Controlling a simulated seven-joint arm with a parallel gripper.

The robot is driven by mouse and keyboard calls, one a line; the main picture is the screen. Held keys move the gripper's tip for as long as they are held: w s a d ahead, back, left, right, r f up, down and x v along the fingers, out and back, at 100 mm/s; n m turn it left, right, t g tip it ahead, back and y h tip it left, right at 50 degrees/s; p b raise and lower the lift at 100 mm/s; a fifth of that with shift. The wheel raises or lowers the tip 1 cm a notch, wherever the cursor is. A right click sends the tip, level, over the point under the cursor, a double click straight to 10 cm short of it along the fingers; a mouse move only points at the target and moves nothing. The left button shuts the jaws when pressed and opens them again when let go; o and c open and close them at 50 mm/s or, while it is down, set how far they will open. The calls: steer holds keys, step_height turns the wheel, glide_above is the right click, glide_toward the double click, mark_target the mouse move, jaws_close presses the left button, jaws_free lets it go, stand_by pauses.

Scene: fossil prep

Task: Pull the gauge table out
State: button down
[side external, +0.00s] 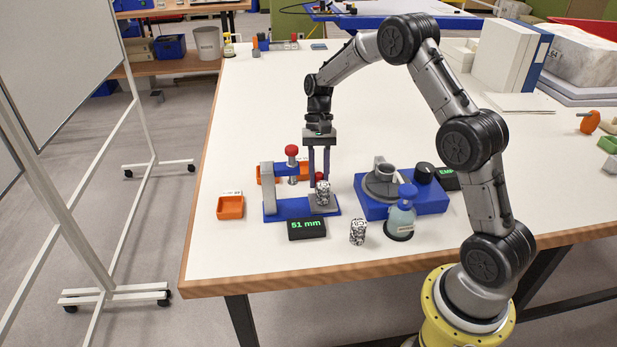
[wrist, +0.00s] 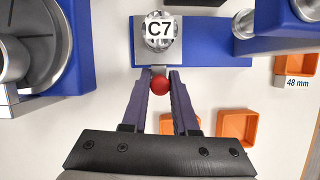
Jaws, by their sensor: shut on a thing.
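The gauge has a blue base (side external: 284,212), a grey post and an arm with a red top knob (side external: 291,150). Its grey gauge table (side external: 330,208) sits at the right end of the base and carries a speckled core (side external: 323,192), marked C7 (wrist: 160,29) in the wrist view. The table's red ball handle (wrist: 160,85) is behind the core in the side view. My gripper (wrist: 160,80) is shut on this handle, one finger on each side. In the side view my gripper (side external: 319,178) points straight down, its tips partly hidden by the core.
A display (side external: 307,228) reading 51 mm and a second speckled core (side external: 358,231) stand in front. A blue machine (side external: 428,201) and a blue-capped bottle (side external: 401,218) stand close on the right. Orange trays (side external: 230,207) lie left and behind.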

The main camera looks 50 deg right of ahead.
steer(key=shift+s+d, duration=0.15)
steer(key=shift+d, duration=0.1)
steer(key=c, duration=1)
jaws_free()
steer(key=o, duration=0.3)
steer(key=v, duration=1.4)
steer(key=shift+a, duration=0.15)
